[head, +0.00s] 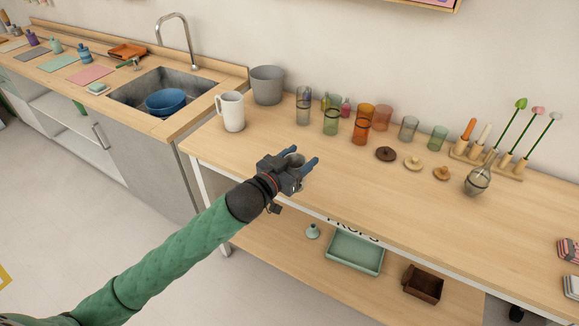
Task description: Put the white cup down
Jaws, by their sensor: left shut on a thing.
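My left gripper (302,156) reaches in over the front left part of the wooden shelf top (215,150). My right gripper is not in view.
A white jug (231,111) and a grey bucket (267,85) stand at the back left. A sink (160,90) lies left.

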